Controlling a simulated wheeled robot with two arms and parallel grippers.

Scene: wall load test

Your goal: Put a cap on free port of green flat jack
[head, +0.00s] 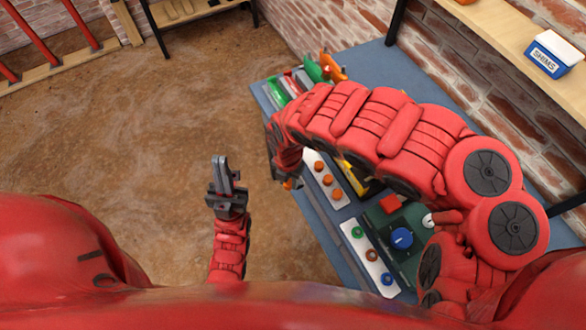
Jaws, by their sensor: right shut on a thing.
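Green pieces (277,90) stand at the far end of the blue bench; I cannot tell which is the green flat jack, and no free port can be made out. Several small orange caps (327,180) sit in a row on a white strip. My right gripper (288,183) is at the bench's left edge, left of that strip, mostly hidden by my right arm. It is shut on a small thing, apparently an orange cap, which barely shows. My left gripper (226,172) points up over the floor, left of the bench, with nothing visible in it; its finger gap is unclear.
The blue bench (365,60) runs along the brick wall. A shims box (553,54) stands on the shelf.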

